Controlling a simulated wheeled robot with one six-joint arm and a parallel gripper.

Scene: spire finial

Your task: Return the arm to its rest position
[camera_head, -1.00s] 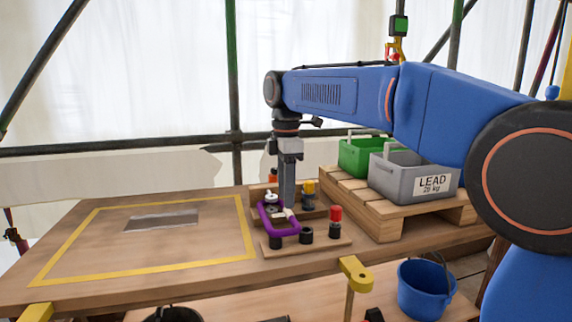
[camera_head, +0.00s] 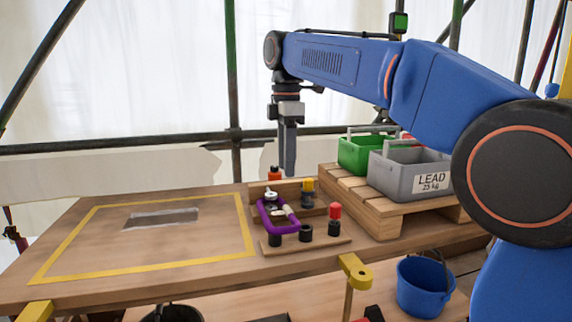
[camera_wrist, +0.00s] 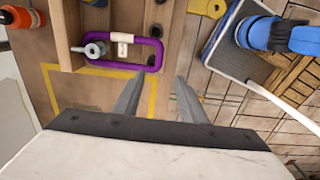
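My gripper (camera_head: 288,168) hangs pointing down above the back of the workbench, raised clear of the things on it. In the wrist view its two fingers (camera_wrist: 156,92) are apart with nothing between them. My blue arm reaches in from the right. Below the gripper, a purple loop (camera_head: 279,228) with a metal fitting rests at the wooden rack (camera_head: 330,243). The purple loop also shows in the wrist view (camera_wrist: 158,57), beyond the fingertips and apart from them.
A wooden pallet (camera_head: 382,222) at right holds a green crate (camera_head: 356,154) and a grey crate (camera_head: 436,201) labelled LEAD. Red-capped (camera_head: 335,211) and yellow-capped (camera_head: 307,187) items stand at the rack. A yellow-outlined area (camera_head: 100,242) at left is mostly clear. A blue bucket (camera_head: 421,290) is below.

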